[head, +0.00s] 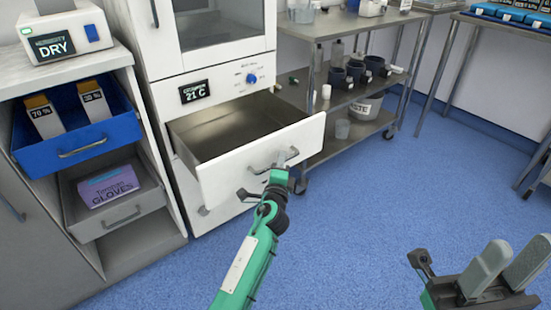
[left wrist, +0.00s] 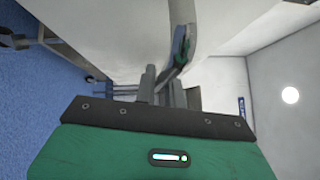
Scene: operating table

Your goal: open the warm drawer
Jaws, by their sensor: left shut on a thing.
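The warm drawer (head: 235,175) is a white-fronted metal drawer under the panel reading 21 C (head: 195,91). It stands well out from the cabinet, and its bare inside shows. My left gripper (head: 280,164) is shut on the drawer's handle (head: 292,153) at the front. In the left wrist view its fingers (left wrist: 163,86) reach up to the handle beside the pale drawer front (left wrist: 110,40); the exact grip is partly hidden. My right gripper (head: 513,252) is at the lower right, open and empty, away from the drawer.
A blue drawer (head: 75,155) with two boxes and a grey drawer with a gloves box (head: 108,187) are open at the left. A steel cart (head: 335,95) with jars and a waste bucket (head: 362,107) stands right of the cabinet. Blue floor (head: 400,200) is clear in front.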

